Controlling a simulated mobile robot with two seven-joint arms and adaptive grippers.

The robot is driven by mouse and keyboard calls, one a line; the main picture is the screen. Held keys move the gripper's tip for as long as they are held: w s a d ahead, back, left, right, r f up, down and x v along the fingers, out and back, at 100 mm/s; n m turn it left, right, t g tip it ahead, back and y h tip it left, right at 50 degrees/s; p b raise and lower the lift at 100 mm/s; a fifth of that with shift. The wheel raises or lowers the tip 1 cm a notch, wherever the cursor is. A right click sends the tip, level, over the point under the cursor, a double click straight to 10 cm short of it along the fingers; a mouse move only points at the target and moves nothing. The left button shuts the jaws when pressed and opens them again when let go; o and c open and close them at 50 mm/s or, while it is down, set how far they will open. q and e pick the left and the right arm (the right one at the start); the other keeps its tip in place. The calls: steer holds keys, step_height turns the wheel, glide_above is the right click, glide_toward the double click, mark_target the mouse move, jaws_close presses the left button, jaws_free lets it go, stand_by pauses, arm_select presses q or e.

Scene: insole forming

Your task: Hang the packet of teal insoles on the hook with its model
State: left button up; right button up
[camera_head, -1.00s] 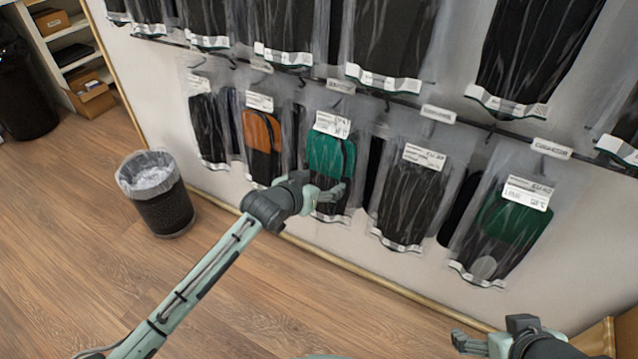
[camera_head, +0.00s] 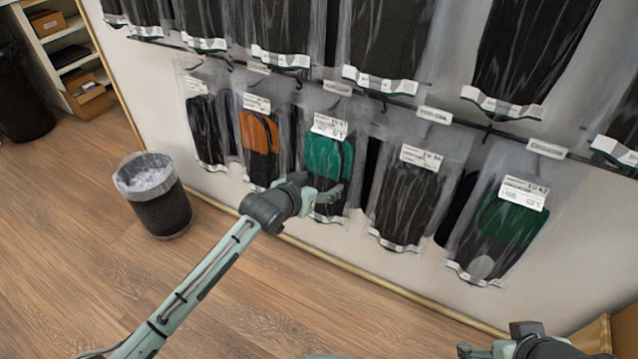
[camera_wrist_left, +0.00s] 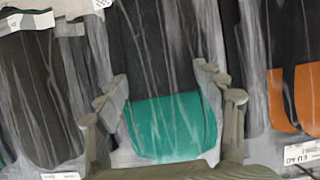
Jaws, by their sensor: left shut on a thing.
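The packet of teal insoles (camera_head: 328,155) is a clear bag with a white label at its top and teal and black insoles inside. It hangs upright in the lower row, between an orange-and-black packet and a black one. My left gripper (camera_head: 325,196) is shut on its lower part. In the left wrist view, the fingers (camera_wrist_left: 168,100) stand on either side of the teal part (camera_wrist_left: 170,128). Whether the bag's top is on a hook, I cannot tell. My right gripper (camera_head: 477,350) is at the lower right edge, away from the packets and partly cut off.
An orange packet (camera_head: 260,135) hangs left of the teal one, a black packet (camera_head: 406,200) right of it, and a dark green one (camera_head: 505,225) further right. A rail (camera_head: 400,101) with hooks and tags runs above. A bin (camera_head: 155,195) stands on the floor at left.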

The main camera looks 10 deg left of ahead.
arm_select(q)
steer(key=shift+p, duration=0.35)
arm_select(e)
steer(key=shift+r, duration=0.35)
arm_select(q)
steer(key=o, duration=1.3)
steer(key=shift+f, duration=0.1)
steer(key=shift+s, duration=0.1)
steer(key=v, duration=1.2)
steer(key=s+a+f+g+y+p, duration=0.1)
steer(key=s+a+f+g+y, duration=0.1)
steer(key=s+a+f, duration=0.2)
steer(key=s+a+f+n+g+y+p, duration=0.1)
steer(key=s+a+f+g, duration=0.2)
steer(key=s, duration=0.8)
steer(key=s+a+f+n+g+y+p, duration=0.1)
steer(key=s+a+f+g+y+p, duration=0.1)
steer(key=s+a+f, duration=0.5)
steer(key=shift+s+a+f+g+y, duration=0.3)
steer(key=shift+s+f+g, duration=0.25)
steer(key=shift+f, duration=0.3)
arm_select(e)
step_height(320, 180, down, 11)
steer(key=d+g, duration=0.1)
steer(key=g, duration=0.1)
steer(key=shift+d, duration=0.15)
